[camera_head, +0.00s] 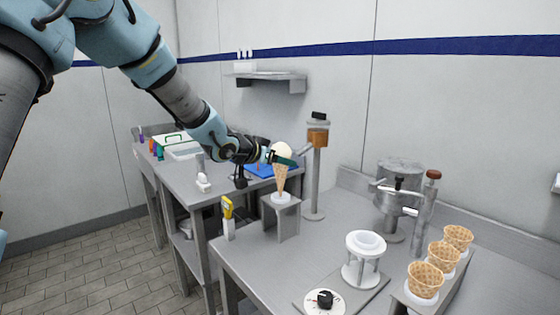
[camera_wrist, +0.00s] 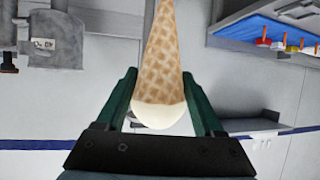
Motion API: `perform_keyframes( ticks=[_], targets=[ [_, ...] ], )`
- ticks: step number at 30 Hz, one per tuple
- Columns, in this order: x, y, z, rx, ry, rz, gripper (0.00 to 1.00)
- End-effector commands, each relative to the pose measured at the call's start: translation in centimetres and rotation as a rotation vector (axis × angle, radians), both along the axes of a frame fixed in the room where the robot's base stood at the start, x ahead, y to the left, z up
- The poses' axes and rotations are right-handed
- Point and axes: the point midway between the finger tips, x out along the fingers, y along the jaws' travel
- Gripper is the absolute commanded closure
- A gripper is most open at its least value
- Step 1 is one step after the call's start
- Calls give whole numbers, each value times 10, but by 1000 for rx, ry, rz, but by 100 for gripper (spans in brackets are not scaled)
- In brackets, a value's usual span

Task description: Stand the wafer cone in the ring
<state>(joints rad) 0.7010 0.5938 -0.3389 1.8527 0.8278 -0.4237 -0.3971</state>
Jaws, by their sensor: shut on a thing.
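The wafer cone (camera_head: 280,178) is tan with a pale scoop on top. It is upright, point down, in the head view. My gripper (camera_head: 284,158) is shut on it near the scoop, and the dark green fingers lie on either side. The cone (camera_wrist: 161,60) also fills the middle of the wrist view, between the two fingers of my gripper (camera_wrist: 164,108), with the scoop toward the palm. A white ring (camera_head: 282,198) sits on a small grey stand (camera_head: 284,221). The cone's tip is at the ring; I cannot tell how far it sits inside.
A white footed holder (camera_head: 364,262) and a dial (camera_head: 324,299) stand in front. Several waffle cups (camera_head: 425,280) sit in a rack at right. A yellow-topped object (camera_head: 228,217) stands left of the stand, and a post dispenser (camera_head: 316,165) rises just behind it.

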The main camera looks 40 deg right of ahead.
Motion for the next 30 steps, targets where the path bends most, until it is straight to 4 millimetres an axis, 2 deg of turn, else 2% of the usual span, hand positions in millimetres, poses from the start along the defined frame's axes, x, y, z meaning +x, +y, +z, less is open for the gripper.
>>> perform_keyframes(
  ticks=[30],
  targets=[
    [0,0,-27,0,-1,0,53]
  ],
)
